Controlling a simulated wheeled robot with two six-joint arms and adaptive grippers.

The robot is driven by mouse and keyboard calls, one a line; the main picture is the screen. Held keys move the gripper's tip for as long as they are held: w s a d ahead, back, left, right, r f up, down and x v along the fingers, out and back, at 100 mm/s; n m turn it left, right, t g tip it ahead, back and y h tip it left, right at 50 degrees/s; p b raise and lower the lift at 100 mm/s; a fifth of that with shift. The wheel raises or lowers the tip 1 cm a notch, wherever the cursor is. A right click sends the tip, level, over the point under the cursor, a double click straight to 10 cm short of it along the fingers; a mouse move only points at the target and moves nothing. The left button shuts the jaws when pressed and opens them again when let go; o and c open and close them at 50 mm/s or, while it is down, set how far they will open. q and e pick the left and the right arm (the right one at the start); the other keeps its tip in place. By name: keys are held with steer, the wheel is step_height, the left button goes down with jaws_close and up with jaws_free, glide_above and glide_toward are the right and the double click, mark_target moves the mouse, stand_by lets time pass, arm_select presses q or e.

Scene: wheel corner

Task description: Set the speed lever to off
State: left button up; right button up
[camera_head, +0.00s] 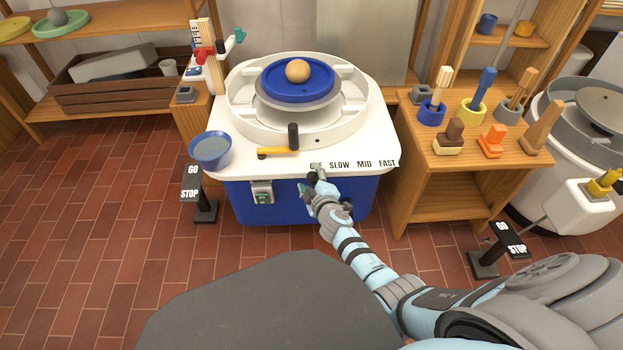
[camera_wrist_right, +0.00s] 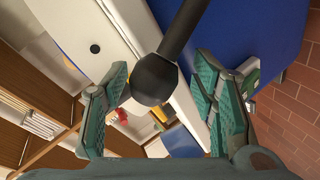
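The pottery wheel (camera_head: 245,183) has a white top and a blue body, with SLOW, MID and FAST printed along its front edge. The leftmost label is partly covered by my right gripper (camera_head: 317,180), which is at the front edge below that label. In the right wrist view, the speed lever (camera_wrist_right: 154,79) is a dark rod with a round black knob. The knob shows between the two green-padded fingers, which are spread apart with gaps on both sides. Whether they touch it cannot be told. In the head view the lever is hidden by the gripper. My left gripper is not in view.
A ball of clay (camera_head: 297,71) sits on the blue disc (camera_head: 270,88). A wooden stand (camera_head: 455,163) with tools is at right. A GO/STOP pedal (camera_head: 191,184) stands at left.

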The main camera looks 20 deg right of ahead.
steer(key=shift+r, duration=0.1)
steer(key=v, duration=0.7)
steer(key=shift+s, duration=0.2)
